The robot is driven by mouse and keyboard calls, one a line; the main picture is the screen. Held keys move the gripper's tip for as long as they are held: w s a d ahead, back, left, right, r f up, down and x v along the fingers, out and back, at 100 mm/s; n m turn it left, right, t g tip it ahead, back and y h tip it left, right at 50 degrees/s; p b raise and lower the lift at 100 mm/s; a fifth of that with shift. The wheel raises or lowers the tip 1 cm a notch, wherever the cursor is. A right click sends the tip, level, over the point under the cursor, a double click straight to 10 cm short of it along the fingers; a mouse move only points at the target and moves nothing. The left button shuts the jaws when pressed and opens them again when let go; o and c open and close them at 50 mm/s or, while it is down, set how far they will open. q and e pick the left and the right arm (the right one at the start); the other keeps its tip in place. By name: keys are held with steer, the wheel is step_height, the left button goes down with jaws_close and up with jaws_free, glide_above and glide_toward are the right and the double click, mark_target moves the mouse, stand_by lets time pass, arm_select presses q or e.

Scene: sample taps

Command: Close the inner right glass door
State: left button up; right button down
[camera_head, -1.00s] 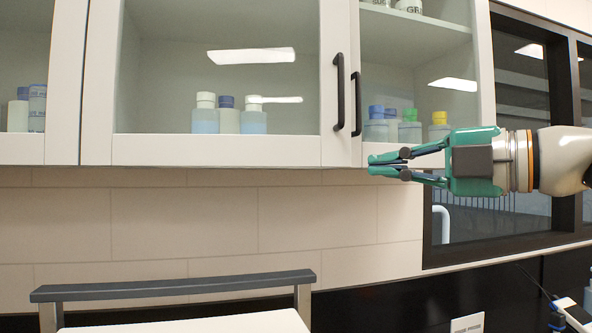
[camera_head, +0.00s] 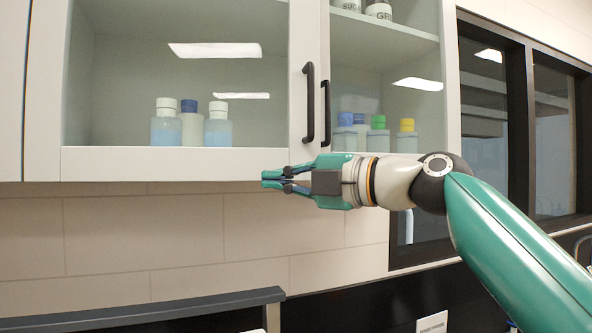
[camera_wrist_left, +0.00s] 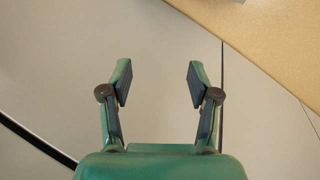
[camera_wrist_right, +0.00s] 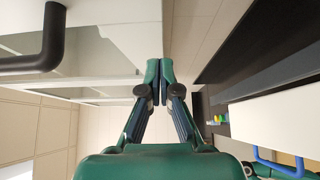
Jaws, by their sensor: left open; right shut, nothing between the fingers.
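The middle glass door (camera_head: 180,163), apparently the inner right one, has a white frame and a black bar handle (camera_head: 308,103) on its right side. Its handle looks larger than the neighbouring one, so it may stand slightly forward; I cannot tell how far. My right gripper (camera_head: 274,180) is shut and empty, its tips pointing left at the door's lower edge in the picture. Contact is unclear. In the right wrist view my right gripper (camera_wrist_right: 161,70) shows closed tips, with a black handle (camera_wrist_right: 50,40) at upper left. My left gripper (camera_wrist_left: 160,82) is open and empty, visible only in the left wrist view.
The adjoining right glass door has its own black handle (camera_head: 325,112). Bottles (camera_head: 190,127) with white and blue caps stand behind the middle door. A dark bar (camera_head: 140,312) crosses the lower left. The tiled wall (camera_head: 150,235) below the cabinet is clear. A dark-framed window is at right.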

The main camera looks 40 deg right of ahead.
steer(key=shift+w+d, duration=0.45)
steer(key=shift+w, duration=0.4)
steer(key=w+d+p, duration=0.3)
steer(key=w, duration=0.3)
steer(key=shift+w+r+p, duration=0.2)
steer(key=shift+w+p, duration=0.1)
steer(key=shift+p, duration=0.1)
steer(key=shift+f, duration=0.1)
